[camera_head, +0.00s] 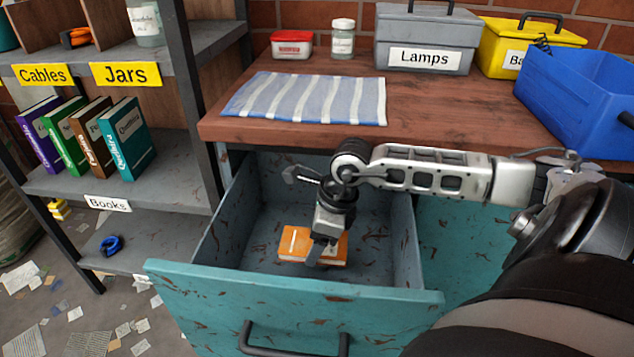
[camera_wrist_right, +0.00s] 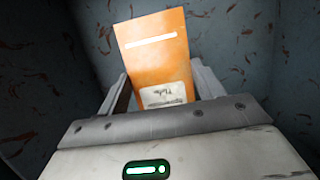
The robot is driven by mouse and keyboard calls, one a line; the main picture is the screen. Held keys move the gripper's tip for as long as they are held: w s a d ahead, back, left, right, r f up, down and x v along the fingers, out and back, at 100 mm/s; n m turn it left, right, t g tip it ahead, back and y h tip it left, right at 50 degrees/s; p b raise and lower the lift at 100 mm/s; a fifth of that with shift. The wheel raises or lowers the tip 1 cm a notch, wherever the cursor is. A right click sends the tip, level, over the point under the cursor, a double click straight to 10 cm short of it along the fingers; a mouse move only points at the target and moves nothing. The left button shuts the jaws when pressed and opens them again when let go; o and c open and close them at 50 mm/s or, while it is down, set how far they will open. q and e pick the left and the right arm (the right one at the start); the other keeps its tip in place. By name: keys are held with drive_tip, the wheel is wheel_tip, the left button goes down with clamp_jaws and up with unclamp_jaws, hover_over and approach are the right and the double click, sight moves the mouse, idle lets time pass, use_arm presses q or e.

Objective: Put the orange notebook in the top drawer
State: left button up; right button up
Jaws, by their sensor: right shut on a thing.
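The orange notebook (camera_head: 296,243) is inside the open top drawer (camera_head: 210,247), low and near the drawer floor. I cannot tell whether it touches the floor. My right gripper (camera_head: 322,250) reaches down into the drawer and is shut on the notebook. In the right wrist view the orange notebook (camera_wrist_right: 156,55) stands out from between the fingers of the right gripper (camera_wrist_right: 160,92), with a white stripe and a pale label on its cover. The drawer's worn blue-grey inside (camera_wrist_right: 240,40) surrounds it. My left gripper is not in view.
The wooden worktop (camera_head: 440,108) above the drawer holds a striped cloth (camera_head: 305,98), a grey Lamps box (camera_head: 425,38), a yellow box (camera_head: 525,40) and a blue bin (camera_head: 585,100). A shelf with several books (camera_head: 125,140) stands at left. The rest of the drawer looks empty.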

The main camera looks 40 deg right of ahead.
wheel_tip(320, 180, down, 5)
drive_tip(key=shift+f+b, duration=0.1)
drive_tip(key=shift+b, duration=0.5)
wheel_tip(320, 180, down, 4)
drive_tip(key=shift+f+b, duration=0.25)
drive_tip(key=shift+b, duration=0.55)
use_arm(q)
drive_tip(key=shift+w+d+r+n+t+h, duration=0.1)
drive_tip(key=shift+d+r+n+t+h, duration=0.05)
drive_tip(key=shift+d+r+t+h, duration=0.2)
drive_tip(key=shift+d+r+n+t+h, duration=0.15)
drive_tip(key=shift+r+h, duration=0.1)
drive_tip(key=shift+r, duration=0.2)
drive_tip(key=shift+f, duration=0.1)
use_arm(e)
drive_tip(key=shift+f, duration=0.15)
drive_tip(key=o, duration=1)
